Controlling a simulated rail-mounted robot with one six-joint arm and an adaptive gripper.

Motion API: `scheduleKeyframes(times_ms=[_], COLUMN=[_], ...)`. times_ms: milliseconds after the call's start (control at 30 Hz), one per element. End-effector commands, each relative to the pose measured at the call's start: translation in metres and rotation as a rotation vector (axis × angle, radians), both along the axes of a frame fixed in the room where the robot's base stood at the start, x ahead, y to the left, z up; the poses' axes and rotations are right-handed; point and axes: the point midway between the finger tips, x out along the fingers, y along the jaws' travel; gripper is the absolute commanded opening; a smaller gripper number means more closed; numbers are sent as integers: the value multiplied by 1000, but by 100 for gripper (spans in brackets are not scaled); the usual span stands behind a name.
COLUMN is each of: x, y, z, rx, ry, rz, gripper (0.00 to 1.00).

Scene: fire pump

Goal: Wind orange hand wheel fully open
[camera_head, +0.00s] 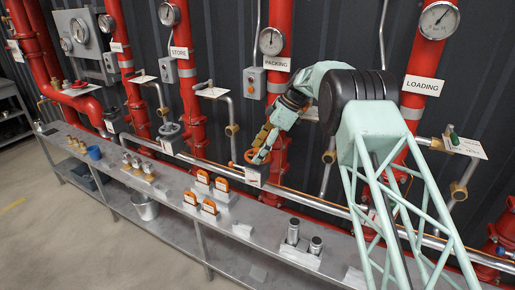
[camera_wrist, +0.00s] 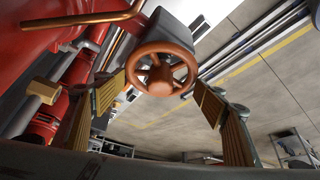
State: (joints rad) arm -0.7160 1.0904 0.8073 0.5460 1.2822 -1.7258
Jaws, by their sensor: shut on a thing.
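The orange hand wheel (camera_head: 250,158) is on the red pipe below the PACKING label, partly hidden by my gripper (camera_head: 263,145) in the head view. In the wrist view, the wheel (camera_wrist: 162,68) shows as a spoked orange ring with a round hub. My gripper (camera_wrist: 160,85) is shut on the wheel, with one padded finger at its left rim and one at its right rim. How deep the pads sit on the rim cannot be told.
A grey bench (camera_head: 235,210) with several small parts runs below the pipes. A horizontal silver pipe (camera_head: 330,207) passes above it. A grey-rimmed hand wheel (camera_head: 170,130) stands to the left. A red pipe (camera_wrist: 50,20) and a copper-coloured rod (camera_wrist: 85,20) are close at upper left in the wrist view.

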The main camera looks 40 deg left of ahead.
Motion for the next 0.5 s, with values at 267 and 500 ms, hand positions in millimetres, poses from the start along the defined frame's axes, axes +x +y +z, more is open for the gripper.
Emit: scheduleKeyframes(times_ms=[267, 500], x=[2, 1], y=[0, 0], z=[3, 2], rx=[1, 1], ry=[-3, -3], rz=[79, 108], gripper=[52, 52])
